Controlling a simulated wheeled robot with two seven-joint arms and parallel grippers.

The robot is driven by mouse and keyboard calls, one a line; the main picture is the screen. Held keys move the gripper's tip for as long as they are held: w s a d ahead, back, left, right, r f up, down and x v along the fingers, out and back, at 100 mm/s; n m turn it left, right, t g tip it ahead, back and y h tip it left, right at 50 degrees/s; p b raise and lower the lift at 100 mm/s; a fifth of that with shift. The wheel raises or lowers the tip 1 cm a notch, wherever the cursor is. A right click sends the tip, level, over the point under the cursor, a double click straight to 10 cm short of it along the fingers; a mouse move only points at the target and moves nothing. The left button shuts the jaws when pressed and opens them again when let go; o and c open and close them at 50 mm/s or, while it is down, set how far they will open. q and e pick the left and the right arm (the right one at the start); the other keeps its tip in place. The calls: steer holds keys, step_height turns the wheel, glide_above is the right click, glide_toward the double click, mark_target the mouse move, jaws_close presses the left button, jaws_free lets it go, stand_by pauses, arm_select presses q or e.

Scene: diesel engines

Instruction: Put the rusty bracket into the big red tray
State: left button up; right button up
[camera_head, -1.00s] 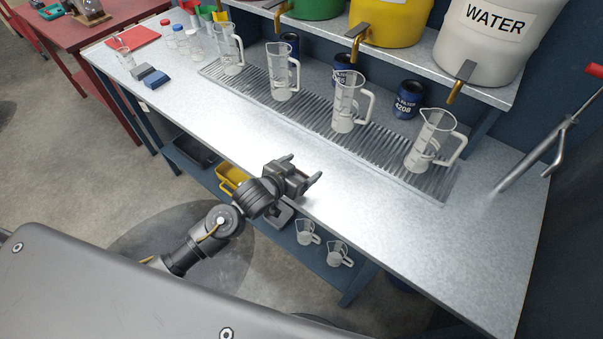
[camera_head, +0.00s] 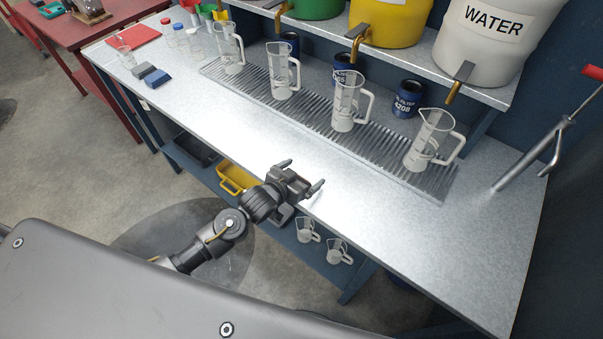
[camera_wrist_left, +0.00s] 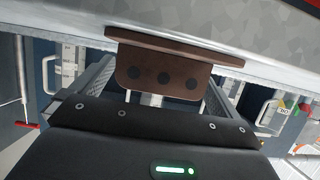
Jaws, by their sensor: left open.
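My left gripper (camera_head: 302,175) is open at the front edge of the bench in the head view. In the wrist view its two fingers (camera_wrist_left: 155,90) stand either side of the holed plate; I cannot tell whether they touch it. I cannot make out the bracket in the head view. A flat red item (camera_head: 132,36) lies at the bench's far left; I cannot tell whether it is the big red tray. My right gripper is not in view.
Several clear jugs (camera_head: 282,72) stand on the ribbed drain strip (camera_head: 385,147) along the bench (camera_head: 225,116). Blue cans (camera_head: 407,98) stand behind. Small blue and grey blocks (camera_head: 157,79) sit at left. A yellow tray (camera_head: 232,180) is on the lower shelf. The bench's right front is clear.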

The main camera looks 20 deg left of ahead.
arm_select(q)
steer(key=shift+r, duration=0.15)
steer(key=b+v, duration=0.1)
steer(key=v, duration=1.1)
steer(key=shift+b, duration=0.4)
